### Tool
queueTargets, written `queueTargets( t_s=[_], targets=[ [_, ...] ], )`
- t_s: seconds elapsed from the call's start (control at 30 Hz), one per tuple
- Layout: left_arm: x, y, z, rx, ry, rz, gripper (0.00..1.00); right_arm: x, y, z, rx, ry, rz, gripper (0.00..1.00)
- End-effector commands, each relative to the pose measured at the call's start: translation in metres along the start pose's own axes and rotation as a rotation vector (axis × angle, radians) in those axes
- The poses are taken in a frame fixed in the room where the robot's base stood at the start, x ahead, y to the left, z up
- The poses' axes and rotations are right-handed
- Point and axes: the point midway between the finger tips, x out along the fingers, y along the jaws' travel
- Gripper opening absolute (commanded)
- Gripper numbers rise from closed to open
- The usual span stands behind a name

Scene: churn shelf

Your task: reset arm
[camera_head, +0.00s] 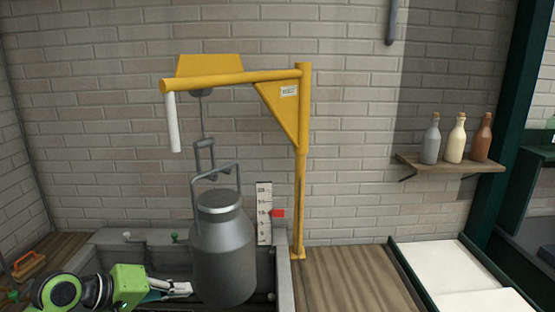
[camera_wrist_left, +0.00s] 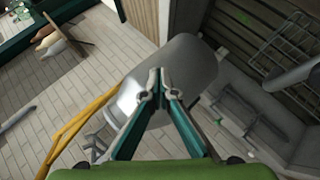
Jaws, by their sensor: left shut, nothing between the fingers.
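My left gripper (camera_head: 182,288) is at the lower left of the head view, just left of the grey metal churn (camera_head: 223,258). In the left wrist view its fingertips (camera_wrist_left: 157,82) meet with nothing held, and the churn (camera_wrist_left: 187,65) lies beyond them. I cannot tell whether the fingers touch the churn. The churn is upright, its handle raised to the hook (camera_head: 204,158) under the yellow hoist (camera_head: 235,80). Its base is partly hidden, and I cannot tell whether it rests on anything. My right gripper is not in view.
A grey trough (camera_head: 283,270) surrounds the churn's lower part. A scale board (camera_head: 264,215) with a red marker stands behind it. A wooden shelf (camera_head: 450,163) with three bottles is on the right wall. White-topped surfaces (camera_head: 445,262) are at lower right. An orange-handled brush (camera_head: 28,263) lies far left.

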Motion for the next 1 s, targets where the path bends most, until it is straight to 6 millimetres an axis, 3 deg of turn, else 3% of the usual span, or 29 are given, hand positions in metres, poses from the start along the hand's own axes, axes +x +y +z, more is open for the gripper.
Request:
queueTargets(
  t_s=[0.03, 0.17, 0.2, 0.3, 0.4, 0.6, 0.9, 0.93, 1.0],
  targets=[
    [0.015, -0.02, 0.036, 0.05, -0.034, -0.052, 0.0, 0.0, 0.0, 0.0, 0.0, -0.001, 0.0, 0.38],
    [0.034, -0.069, 0.121, 0.211, -0.103, -0.198, 0.0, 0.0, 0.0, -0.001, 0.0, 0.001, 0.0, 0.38],
    [0.035, -0.082, 0.148, 0.26, -0.125, -0.242, 0.0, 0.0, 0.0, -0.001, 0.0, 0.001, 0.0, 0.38],
    [0.028, -0.109, 0.203, 0.368, -0.173, -0.342, 0.0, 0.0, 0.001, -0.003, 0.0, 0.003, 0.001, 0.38],
    [0.015, -0.127, 0.241, 0.444, -0.21, -0.42, 0.0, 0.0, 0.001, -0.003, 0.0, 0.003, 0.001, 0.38],
    [-0.015, -0.149, 0.291, 0.535, -0.27, -0.539, 0.0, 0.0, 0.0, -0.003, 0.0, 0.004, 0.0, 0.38],
    [-0.065, -0.167, 0.337, 0.605, -0.349, -0.68, 0.0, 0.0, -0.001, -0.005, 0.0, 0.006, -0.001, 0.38],
    [-0.066, -0.17, 0.34, 0.61, -0.356, -0.691, 0.0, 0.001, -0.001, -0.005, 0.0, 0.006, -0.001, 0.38],
    [-0.049, -0.186, 0.342, 0.609, -0.361, -0.69, 0.0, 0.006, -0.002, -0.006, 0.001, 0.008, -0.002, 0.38]
  ],
)
